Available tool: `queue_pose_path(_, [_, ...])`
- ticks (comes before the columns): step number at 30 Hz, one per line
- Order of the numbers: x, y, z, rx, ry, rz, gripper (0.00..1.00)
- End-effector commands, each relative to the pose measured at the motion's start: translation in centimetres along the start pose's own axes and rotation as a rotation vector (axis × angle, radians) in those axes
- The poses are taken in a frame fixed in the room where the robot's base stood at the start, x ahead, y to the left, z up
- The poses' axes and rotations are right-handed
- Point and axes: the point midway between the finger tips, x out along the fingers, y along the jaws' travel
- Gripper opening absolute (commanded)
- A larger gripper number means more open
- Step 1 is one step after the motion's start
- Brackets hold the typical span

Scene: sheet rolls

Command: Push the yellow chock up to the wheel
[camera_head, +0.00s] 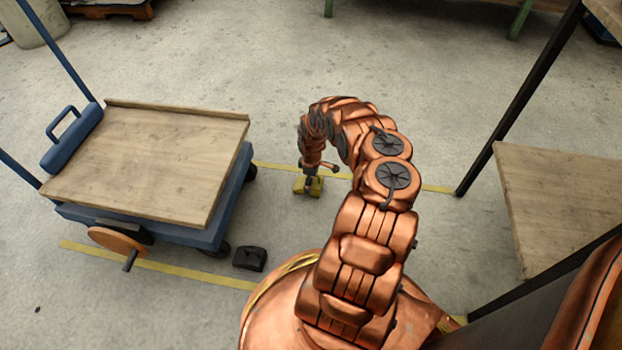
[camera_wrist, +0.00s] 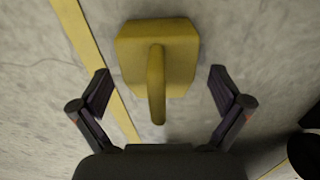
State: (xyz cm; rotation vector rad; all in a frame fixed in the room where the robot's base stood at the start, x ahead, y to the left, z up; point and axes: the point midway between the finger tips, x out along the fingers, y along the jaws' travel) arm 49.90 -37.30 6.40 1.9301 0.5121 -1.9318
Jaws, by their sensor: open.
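The yellow chock (camera_head: 308,187) sits on the floor to the right of the blue cart, apart from its black wheel (camera_head: 250,172). In the wrist view the chock (camera_wrist: 184,60) shows a raised handle pointing towards my gripper. My gripper (camera_wrist: 161,90) is open, with one finger on each side of the handle and a gap to both. In the head view my gripper (camera_head: 311,172) is right above the chock and partly covers it. A dark rounded thing, possibly a wheel, is cut off at the wrist view's lower right (camera_wrist: 306,150).
The blue cart (camera_head: 232,205) has a wooden deck. A black block (camera_head: 250,259) lies near its other visible wheel (camera_head: 218,249). Yellow floor lines (camera_head: 190,274) run beside the cart. A wooden shelf (camera_head: 560,200) stands at right. The floor between cart and chock is clear.

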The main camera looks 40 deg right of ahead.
Motion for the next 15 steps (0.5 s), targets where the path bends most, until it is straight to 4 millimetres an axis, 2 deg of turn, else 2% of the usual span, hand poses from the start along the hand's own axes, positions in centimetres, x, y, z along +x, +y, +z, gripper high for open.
queue_pose_path(1, [0.8,0.0,0.0,0.001,0.001,-0.001,1.00])
queue_pose_path(6, [1.8,0.0,0.0,0.000,0.001,0.000,1.00])
queue_pose_path(15, [1.9,0.1,0.0,0.000,0.001,0.001,1.00])
